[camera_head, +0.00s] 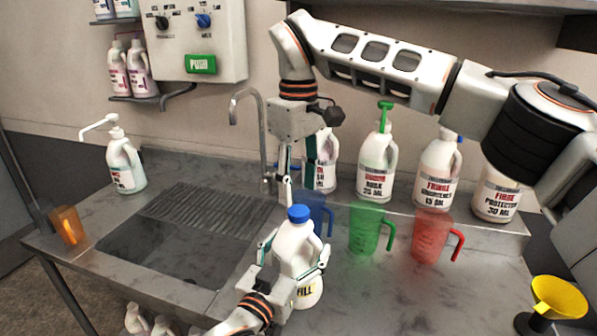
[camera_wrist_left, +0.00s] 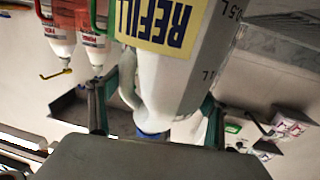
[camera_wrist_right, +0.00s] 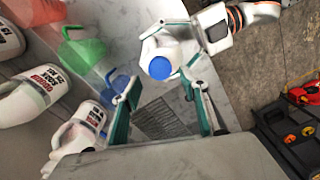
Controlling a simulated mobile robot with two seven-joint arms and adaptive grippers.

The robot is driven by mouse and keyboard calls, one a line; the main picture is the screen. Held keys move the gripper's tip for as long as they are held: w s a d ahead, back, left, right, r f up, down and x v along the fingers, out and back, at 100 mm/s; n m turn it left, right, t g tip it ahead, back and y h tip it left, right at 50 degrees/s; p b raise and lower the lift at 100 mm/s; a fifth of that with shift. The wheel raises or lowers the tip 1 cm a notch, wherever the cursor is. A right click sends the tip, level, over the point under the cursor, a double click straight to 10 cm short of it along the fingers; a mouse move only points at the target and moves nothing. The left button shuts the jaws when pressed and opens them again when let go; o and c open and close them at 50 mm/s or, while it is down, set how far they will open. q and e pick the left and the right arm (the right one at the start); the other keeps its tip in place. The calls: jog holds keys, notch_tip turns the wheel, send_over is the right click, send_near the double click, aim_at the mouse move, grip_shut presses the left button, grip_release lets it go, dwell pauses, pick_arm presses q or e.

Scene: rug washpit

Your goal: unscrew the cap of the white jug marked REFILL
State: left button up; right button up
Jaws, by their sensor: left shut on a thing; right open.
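The white REFILL jug (camera_head: 295,247) stands upright at the front of the steel counter. Its blue cap (camera_head: 299,213) is on its mouth. My left gripper (camera_head: 292,262) is shut on the jug's body below the cap. In the left wrist view the yellow REFILL label (camera_wrist_left: 160,22) shows beside the fingers. My right gripper (camera_head: 286,172) points down above the cap, open and empty, with a gap between its fingertips and the cap. The right wrist view shows the blue cap (camera_wrist_right: 160,68) beyond the open fingers.
Blue (camera_head: 314,212), green (camera_head: 366,228) and red (camera_head: 433,237) measuring jugs stand right of the REFILL jug. Labelled bottles (camera_head: 377,165) line the back. A tap (camera_head: 241,100) and sink (camera_head: 170,245) lie left. A yellow funnel (camera_head: 558,298) is at the right.

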aim_at(299, 210)
jog(key=shift+f, duration=2.55)
